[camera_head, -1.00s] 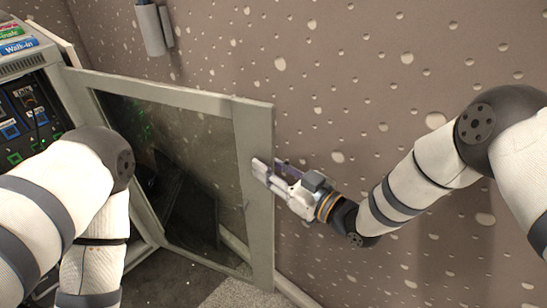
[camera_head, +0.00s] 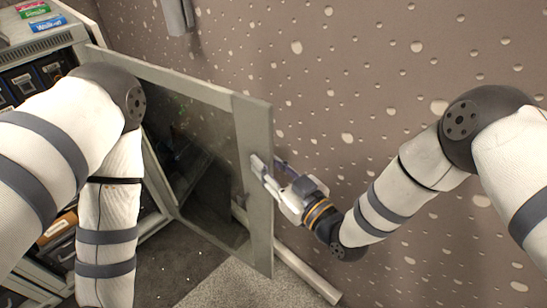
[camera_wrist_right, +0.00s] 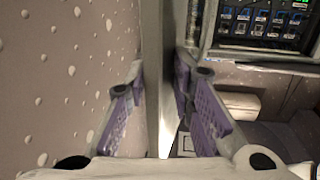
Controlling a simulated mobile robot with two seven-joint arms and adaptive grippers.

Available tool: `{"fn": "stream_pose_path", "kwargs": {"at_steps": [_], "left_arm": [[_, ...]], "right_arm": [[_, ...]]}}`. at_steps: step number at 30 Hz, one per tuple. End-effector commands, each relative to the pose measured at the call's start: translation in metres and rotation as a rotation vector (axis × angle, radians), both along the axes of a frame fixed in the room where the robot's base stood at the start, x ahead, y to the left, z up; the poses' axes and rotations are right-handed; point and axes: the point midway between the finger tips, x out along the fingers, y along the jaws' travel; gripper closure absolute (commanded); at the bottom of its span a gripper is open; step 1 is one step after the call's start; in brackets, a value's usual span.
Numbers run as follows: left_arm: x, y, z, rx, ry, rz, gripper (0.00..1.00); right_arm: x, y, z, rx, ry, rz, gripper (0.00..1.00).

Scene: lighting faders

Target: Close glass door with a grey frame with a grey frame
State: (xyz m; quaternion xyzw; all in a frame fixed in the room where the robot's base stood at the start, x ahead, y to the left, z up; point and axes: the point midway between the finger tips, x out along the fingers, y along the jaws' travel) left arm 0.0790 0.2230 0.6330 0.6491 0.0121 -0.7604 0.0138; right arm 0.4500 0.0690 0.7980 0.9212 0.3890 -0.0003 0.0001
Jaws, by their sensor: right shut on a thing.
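The glass door with a grey frame (camera_head: 254,150) stands open, swung out from the front of a rack cabinet (camera_head: 42,40) at the left. My right gripper (camera_head: 259,166) is at the outer upright of the frame, about halfway down. In the right wrist view, its purple fingers are on both sides of the frame's edge (camera_wrist_right: 158,70), shut on it. My left arm crosses the left side of the head view; its gripper is out of the picture.
A dimpled brown wall (camera_head: 370,80) stands close behind the door and my right arm. A grey fixture (camera_head: 178,16) hangs on the wall. My left arm is in front of part of the cabinet. Grey carpet (camera_head: 215,288) lies below the door.

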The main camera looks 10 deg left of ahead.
Motion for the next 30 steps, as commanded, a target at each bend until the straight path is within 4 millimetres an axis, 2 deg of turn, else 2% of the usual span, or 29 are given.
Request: {"fn": "stream_pose_path", "kwargs": {"at_steps": [6,12,24,30], "left_arm": [[0.01,0.0,0.009,0.0,-0.038,0.0,1.0],[0.008,0.0,0.008,0.0,-0.032,0.0,1.0],[0.008,0.0,0.008,0.0,-0.032,0.0,1.0],[0.009,0.0,0.008,0.0,-0.032,0.0,1.0]], "right_arm": [[-0.02,0.011,0.004,0.001,-0.005,-0.037,1.0],[-0.038,0.02,0.001,0.004,-0.001,-0.072,1.0],[-0.044,0.023,0.001,0.002,-0.002,-0.086,1.0],[-0.061,0.034,0.001,0.004,0.0,-0.117,1.0]]}}
